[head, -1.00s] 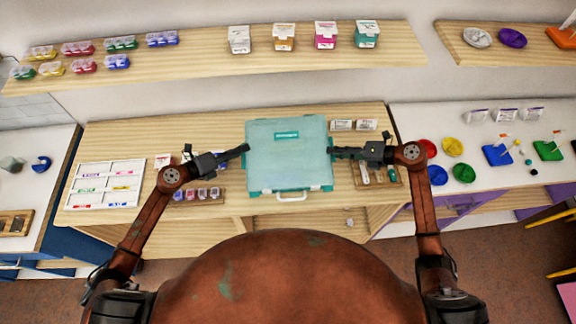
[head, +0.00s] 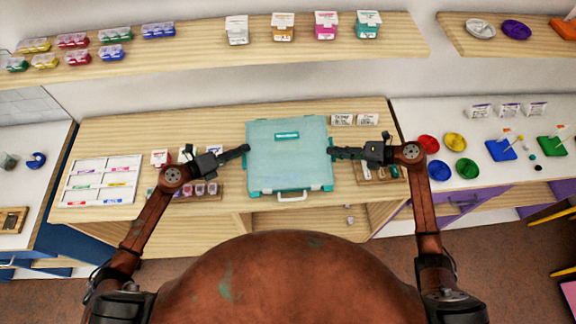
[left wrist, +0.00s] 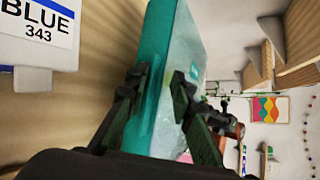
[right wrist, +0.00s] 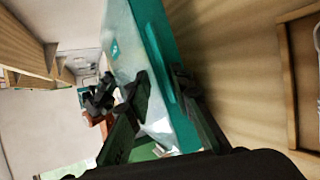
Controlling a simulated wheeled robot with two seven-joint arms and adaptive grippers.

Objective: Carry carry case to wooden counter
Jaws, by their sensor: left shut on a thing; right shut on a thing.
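The carry case (head: 288,165) is a flat teal box with a pale see-through lid, a small label and a white handle at its front edge. In the head view it is at the middle of the wooden counter (head: 120,128). My left gripper (head: 246,149) is shut on its left edge, and my right gripper (head: 331,152) is shut on its right edge. Both wrist views show the case's teal side between the fingers, in the left wrist view (left wrist: 160,85) and the right wrist view (right wrist: 165,75). Whether its underside touches the counter cannot be told.
A white sorting tray (head: 70,181) lies on the counter's left end. Small bottles in a rack (head: 200,190) stand left of the case, and another wooden tray (head: 370,175) lies right of it. Small cards (head: 342,119) stand behind. A shelf (head: 190,60) with boxes hangs above.

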